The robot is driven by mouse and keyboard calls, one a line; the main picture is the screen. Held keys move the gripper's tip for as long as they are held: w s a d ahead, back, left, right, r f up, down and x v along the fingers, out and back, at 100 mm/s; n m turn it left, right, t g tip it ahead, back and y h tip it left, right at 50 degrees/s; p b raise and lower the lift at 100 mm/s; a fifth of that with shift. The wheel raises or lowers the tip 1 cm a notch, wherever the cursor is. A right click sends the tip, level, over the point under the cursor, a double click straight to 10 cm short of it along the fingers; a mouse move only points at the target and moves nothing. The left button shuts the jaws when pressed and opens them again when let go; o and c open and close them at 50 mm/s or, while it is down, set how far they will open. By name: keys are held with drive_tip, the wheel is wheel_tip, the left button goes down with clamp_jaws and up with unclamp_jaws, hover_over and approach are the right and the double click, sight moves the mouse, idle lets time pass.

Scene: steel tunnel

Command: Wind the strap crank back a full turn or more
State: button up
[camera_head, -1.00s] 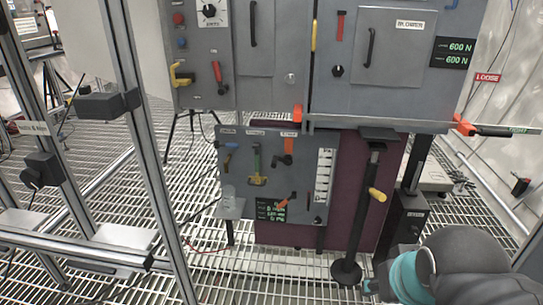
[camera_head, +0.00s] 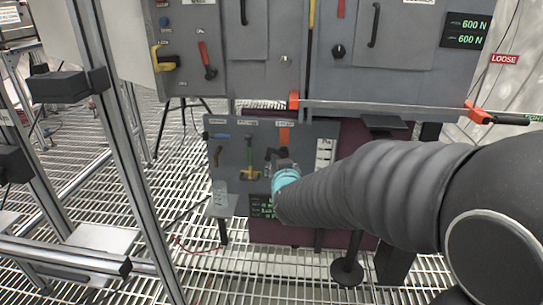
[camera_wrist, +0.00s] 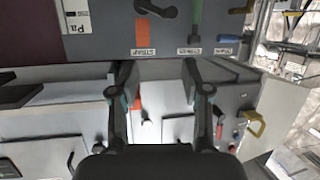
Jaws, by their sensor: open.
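The strap crank (camera_wrist: 158,9) is a black handle on the grey lower panel (camera_head: 228,135), at the top edge of the upside-down wrist view and partly cut off. An orange strip (camera_wrist: 143,32) and the STRAP label (camera_wrist: 145,52) lie beside it. The orange strip also shows in the head view (camera_head: 284,134); the crank there is mostly hidden or merges with my gripper. My gripper (camera_wrist: 158,68) is open and empty, its two fingers apart in front of the panel's label edge. It does not visibly touch the crank. In the head view my arm covers the gripper's surroundings.
A green handle (camera_head: 249,152) and a blue handle (camera_head: 221,136) sit left of the strip. A grey bar with orange ends (camera_head: 385,107) crosses above the panel. The readout (camera_head: 466,31) shows 600 N; a red sign (camera_head: 504,59) reads LOOSE. A metal frame (camera_head: 105,120) stands left.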

sight(268, 155)
drive_tip(key=w+a+f+t+h+b, duration=0.25)
drive_tip(key=w+a+f, duration=0.2)
drive_tip(key=f, duration=0.25)
drive_tip(key=shift+t+h, duration=0.25)
drive_tip(key=shift+t, duration=0.2)
drive_tip(key=w, duration=1.3)
drive_tip(key=shift+f+p, duration=0.1)
drive_tip(key=shift+p, duration=0.25)
clamp_jaws()
